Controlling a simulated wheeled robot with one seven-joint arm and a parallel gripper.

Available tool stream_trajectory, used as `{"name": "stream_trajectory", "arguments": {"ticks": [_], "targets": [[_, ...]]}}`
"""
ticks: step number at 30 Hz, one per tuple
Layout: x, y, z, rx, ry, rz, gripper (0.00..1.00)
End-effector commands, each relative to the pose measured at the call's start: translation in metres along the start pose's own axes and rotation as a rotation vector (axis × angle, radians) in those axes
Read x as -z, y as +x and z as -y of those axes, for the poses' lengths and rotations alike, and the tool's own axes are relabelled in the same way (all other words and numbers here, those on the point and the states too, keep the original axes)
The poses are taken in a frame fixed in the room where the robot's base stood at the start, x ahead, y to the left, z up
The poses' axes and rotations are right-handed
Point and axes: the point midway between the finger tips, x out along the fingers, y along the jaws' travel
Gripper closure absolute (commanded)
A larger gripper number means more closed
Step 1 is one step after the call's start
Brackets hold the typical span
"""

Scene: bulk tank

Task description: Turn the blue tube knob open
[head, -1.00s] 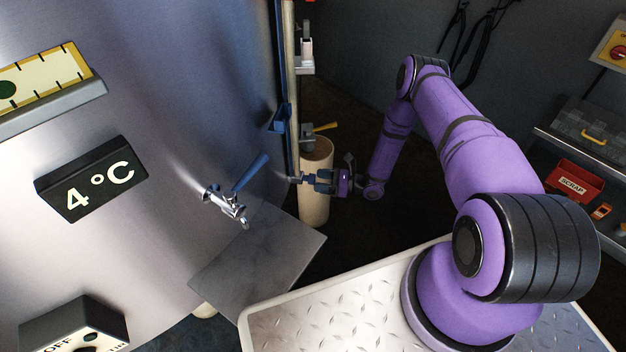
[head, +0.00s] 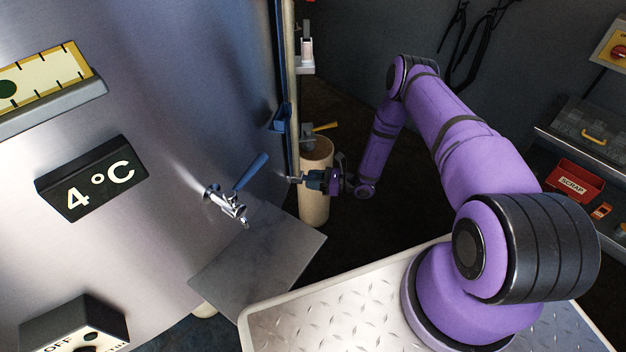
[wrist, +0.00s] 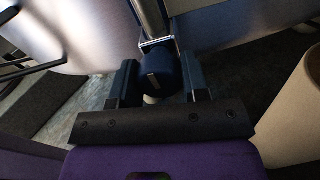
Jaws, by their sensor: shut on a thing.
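The blue tube knob (wrist: 159,72) shows in the wrist view as a dark blue round piece with a pale mark on its face. It sits at the lower end of the upright tube. My gripper (wrist: 160,85) has one finger on each side of the knob and is shut on it. In the head view my gripper (head: 306,179) reaches in from the right to the foot of the gauge tube (head: 290,85), beside the tank. The knob itself is mostly hidden there by the fingers.
A tap with a blue lever (head: 250,172) juts from the tank (head: 180,60) left of my gripper, above a grey metal plate (head: 262,262). A tan cylinder (head: 316,205) stands close behind my gripper. A red scrap bin (head: 574,182) is on the right-hand shelf.

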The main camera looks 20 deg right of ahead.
Motion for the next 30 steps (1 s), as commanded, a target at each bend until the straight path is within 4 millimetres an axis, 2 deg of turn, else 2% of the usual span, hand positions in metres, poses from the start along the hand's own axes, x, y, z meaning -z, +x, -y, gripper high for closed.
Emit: {"name": "stream_trajectory", "arguments": {"ticks": [11, 30], "targets": [[-0.0005, -0.001, 0.0009, 0.003, -0.142, -0.004, 0.82], [-0.0006, -0.0015, 0.0016, 0.007, -0.73, -0.027, 0.82]]}}
